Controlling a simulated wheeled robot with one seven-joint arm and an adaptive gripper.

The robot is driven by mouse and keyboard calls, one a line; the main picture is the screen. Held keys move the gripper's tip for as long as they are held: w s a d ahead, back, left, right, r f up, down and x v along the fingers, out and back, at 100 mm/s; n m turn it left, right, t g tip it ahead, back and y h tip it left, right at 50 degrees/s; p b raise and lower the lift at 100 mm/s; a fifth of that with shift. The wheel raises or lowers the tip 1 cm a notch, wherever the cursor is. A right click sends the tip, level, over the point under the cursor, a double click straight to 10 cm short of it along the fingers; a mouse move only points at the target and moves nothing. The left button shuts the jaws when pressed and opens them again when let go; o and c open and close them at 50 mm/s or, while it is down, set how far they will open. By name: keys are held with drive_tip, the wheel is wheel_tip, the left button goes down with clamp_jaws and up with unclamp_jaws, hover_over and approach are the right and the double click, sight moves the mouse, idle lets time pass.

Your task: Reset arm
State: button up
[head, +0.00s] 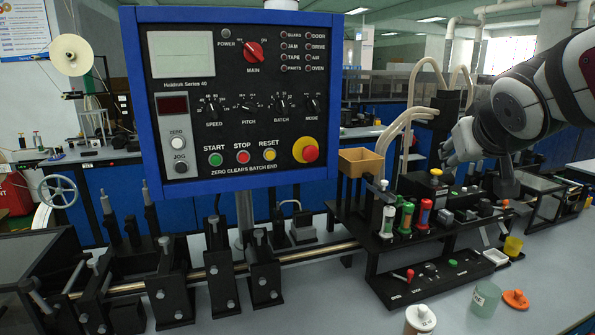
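My arm comes in from the right edge, and its end with my gripper (452,154) is at the right, beside the black machine column. The gripper is small and seen partly from behind, so I cannot tell whether its fingers are open or shut. I see nothing clearly held in it. It is well to the right of the blue-framed control panel (327,180) and above the black rack of coloured bottles. The panel carries a green START button (215,159), a red STOP button (242,157) and a yellow RESET button (269,155).
A black rack (375,282) holds several coloured bottles. A white-lidded jar (420,318), a green translucent cup (486,299) and an orange cap (515,299) are on the grey table. Black clamps and a metal rod (325,249) run along the left. A tape reel (72,55) is at the back left.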

drive_tip(key=s+a+f+g+y, duration=0.1)
drive_tip(key=s+a+f+g, duration=0.1)
drive_tip(key=s, duration=0.7)
drive_tip(key=s+a+f+g+y+p, duration=0.1)
drive_tip(key=s+a+f, duration=0.3)
drive_tip(key=s, duration=0.5)
drive_tip(key=s+a+f+g+y, duration=0.1)
drive_tip(key=s+a+f+g, duration=0.2)
drive_tip(key=s+f, duration=0.3)
drive_tip(key=s+g, duration=0.1)
drive_tip(key=s, duration=0.2)
drive_tip(key=shift+a+f+y, duration=0.15)
drive_tip(key=shift+f+y, duration=0.15)
drive_tip(key=shift+y, duration=0.1)
